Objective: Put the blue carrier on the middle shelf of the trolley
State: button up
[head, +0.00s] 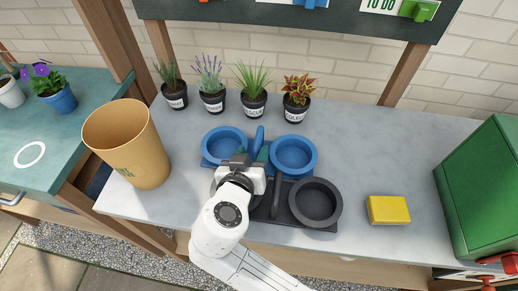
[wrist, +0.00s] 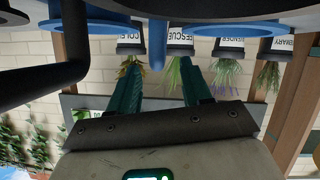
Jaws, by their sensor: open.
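The blue carrier (head: 294,153) stands on the grey bench, with two round cups and an upright handle (head: 259,136) between them. Its handle also shows in the wrist view (wrist: 156,45), with parts of its blue cups at the upper edge. My gripper (head: 252,153) is open at the near side of the handle, its teal fingers pointing toward it. In the wrist view the handle appears between the fingertips (wrist: 160,62); I cannot tell whether they touch it. The trolley is not in view.
A black carrier (head: 315,202) stands just in front, partly under my arm. Several labelled pots (head: 253,102) line the back. A tan bin (head: 128,145) stands left, a yellow block (head: 388,210) and green box (head: 485,190) right.

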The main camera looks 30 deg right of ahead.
aim_at(257, 139)
jog(key=shift+w+d, duration=0.6)
jog(key=shift+w, duration=0.1)
jog(key=x, duration=0.4)
jog(key=shift+w+d+r+p, duration=0.15)
jog(key=shift+w+d+p, duration=0.15)
jog(key=shift+w+p, duration=0.1)
grip_shut()
